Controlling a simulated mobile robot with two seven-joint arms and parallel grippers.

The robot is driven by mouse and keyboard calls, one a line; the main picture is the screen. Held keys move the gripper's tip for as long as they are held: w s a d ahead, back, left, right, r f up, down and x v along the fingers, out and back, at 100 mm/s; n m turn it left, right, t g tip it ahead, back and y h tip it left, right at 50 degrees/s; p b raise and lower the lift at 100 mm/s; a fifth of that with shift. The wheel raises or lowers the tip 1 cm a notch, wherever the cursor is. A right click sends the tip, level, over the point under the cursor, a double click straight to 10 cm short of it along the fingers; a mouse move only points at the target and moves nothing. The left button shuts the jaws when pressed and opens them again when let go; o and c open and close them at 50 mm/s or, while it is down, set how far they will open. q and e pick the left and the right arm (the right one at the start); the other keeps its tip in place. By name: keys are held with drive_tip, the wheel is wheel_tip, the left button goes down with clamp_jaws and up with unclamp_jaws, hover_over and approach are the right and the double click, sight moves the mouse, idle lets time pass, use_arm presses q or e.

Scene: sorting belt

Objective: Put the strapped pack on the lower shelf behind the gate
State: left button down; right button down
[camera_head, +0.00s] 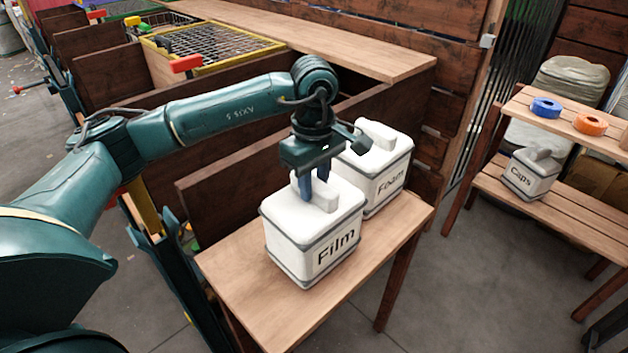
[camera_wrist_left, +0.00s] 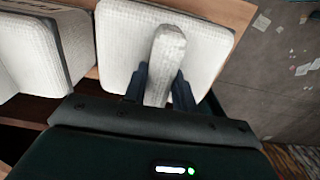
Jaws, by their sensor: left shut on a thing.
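A white pack with grey straps and the label "Film" (camera_head: 300,237) stands upright on a wooden table (camera_head: 232,285). My left gripper (camera_head: 314,192) is above it, shut on the raised handle on its top. In the left wrist view the handle (camera_wrist_left: 166,60) is between the two dark fingers. A similar strapped pack labelled "Foam" (camera_head: 385,185) stands just behind it to the right. A third, "Caps" (camera_head: 528,181), sits on the lower shelf (camera_head: 575,210) of the wooden rack at right. A dark barred gate (camera_head: 484,110) shows left of this rack. My right gripper is out of view.
Blue (camera_head: 546,107) and orange (camera_head: 590,124) rings lie on the upper shelf. Dark wooden bins stand behind the table, with a yellow-edged wire basket (camera_head: 212,46) farther back. Bare floor (camera_head: 450,275) separates the table from the rack. The lower shelf is clear right of Caps.

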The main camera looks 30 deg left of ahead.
use_arm(q)
drive_tip(key=shift+r, duration=0.1)
drive_tip(key=c, duration=1.5)
unclamp_jaws()
drive_tip(key=shift+f, duration=0.2)
drive_tip(key=shift+c, duration=0.2)
drive_tip(key=o, duration=0.4)
drive_tip(key=shift+r, duration=0.15)
